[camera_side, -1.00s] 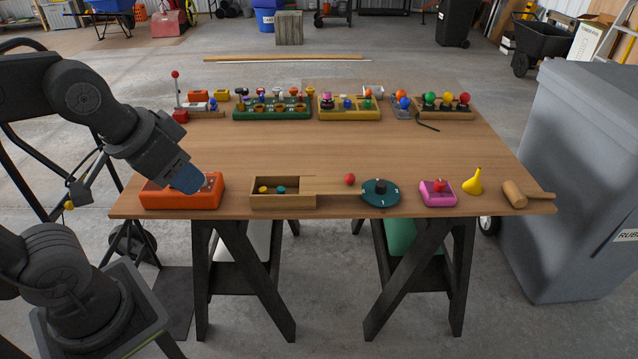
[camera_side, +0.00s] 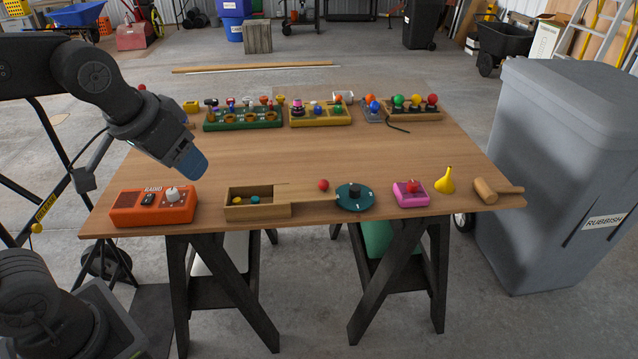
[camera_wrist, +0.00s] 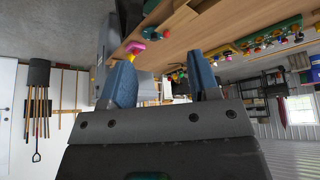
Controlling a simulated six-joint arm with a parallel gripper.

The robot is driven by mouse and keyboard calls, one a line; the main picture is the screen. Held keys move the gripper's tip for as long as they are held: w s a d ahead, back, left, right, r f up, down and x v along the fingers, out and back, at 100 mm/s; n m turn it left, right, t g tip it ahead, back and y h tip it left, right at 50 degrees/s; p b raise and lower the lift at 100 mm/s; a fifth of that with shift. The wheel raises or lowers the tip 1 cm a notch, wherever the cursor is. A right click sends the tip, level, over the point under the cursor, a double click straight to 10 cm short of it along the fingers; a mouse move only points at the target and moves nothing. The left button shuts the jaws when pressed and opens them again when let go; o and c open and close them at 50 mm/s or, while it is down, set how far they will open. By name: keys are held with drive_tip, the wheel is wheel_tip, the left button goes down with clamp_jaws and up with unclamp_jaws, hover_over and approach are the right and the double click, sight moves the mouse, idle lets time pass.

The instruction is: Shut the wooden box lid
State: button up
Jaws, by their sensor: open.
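The wooden box (camera_side: 257,212) sits near the front edge of the table, left of centre. Its lid (camera_side: 300,189) is slid out to the right, so the left part of the box is open. A yellow and a teal piece show inside. A red ball (camera_side: 323,185) sits at the lid's right part. My gripper (camera_side: 190,164) has blue fingers and hangs above the table, left of and higher than the box, touching nothing. In the wrist view my gripper (camera_wrist: 158,62) is open, with nothing between its fingers.
An orange radio (camera_side: 154,206) with a pale knob stands left of the box. A dark teal dial (camera_side: 355,197) is close to the lid's right end. A pink block (camera_side: 410,194), yellow funnel (camera_side: 445,180) and mallet (camera_side: 486,191) lie further right. The table's middle is clear.

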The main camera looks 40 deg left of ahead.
drive_tip(key=w+n, duration=0.1)
drive_tip(key=w, duration=1)
drive_tip(key=n+g+y, duration=0.1)
drive_tip(key=n+y, duration=0.1)
drive_tip(key=n, duration=0.1)
approach(323, 181)
drive_tip(key=x, duration=0.9)
drive_tip(key=shift+w+f, duration=0.2)
drive_tip(key=shift+f, duration=0.15)
drive_tip(key=shift+c, duration=0.4)
drive_tip(key=shift+h, duration=0.3)
clamp_jaws()
drive_tip(key=shift+a, duration=0.1)
